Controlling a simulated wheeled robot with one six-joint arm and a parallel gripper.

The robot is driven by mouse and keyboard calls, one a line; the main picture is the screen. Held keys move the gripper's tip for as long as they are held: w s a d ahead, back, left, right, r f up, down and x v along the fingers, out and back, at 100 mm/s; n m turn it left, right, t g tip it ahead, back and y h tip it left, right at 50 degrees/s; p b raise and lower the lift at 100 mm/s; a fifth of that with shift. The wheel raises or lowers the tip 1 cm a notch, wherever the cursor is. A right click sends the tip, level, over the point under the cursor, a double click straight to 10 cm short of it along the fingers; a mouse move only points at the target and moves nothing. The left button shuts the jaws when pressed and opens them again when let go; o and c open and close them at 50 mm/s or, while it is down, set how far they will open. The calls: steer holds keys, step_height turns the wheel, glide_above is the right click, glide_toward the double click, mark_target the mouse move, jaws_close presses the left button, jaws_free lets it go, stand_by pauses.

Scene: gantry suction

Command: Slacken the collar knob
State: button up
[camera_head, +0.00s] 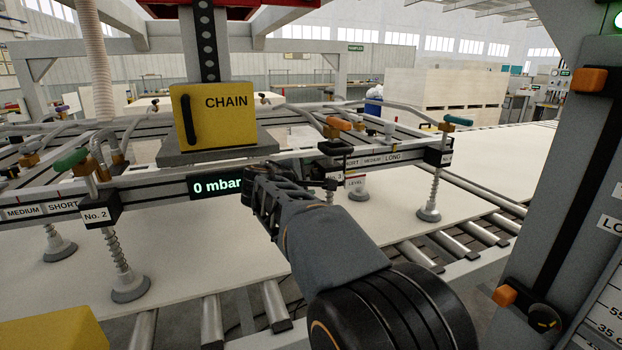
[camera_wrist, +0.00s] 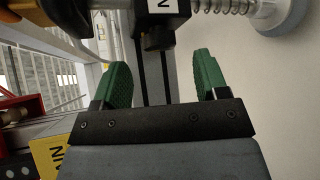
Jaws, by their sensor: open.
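A dark collar block with a white label starting with N shows at the top of the wrist view (camera_wrist: 165,6). A black knob (camera_wrist: 157,38) sticks out of it toward my gripper. My gripper (camera_wrist: 161,62) is open, with its two green ribbed pads apart and nothing between them. The knob is ahead of the pads, roughly in line with the gap, and seems apart from them. In the head view my gripper (camera_head: 287,185) is at the beam beside the No. 3 collar (camera_head: 334,159). There it partly hides the collar's lower part, and the fingertips are hard to make out.
The gantry beam carries a 0 mbar display (camera_head: 217,186), a No. 2 collar (camera_head: 97,213) and several spring-mounted suction cups. A yellow CHAIN box (camera_head: 214,116) hangs above. A pale panel (camera_head: 190,258) lies on rollers below. A grey post (camera_head: 575,190) stands at right.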

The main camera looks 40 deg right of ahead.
mark_target(312, 177)
steer(key=shift+x, duration=1.85)
steer(key=shift+s, duration=0.1)
steer(key=shift+c, duration=0.5)
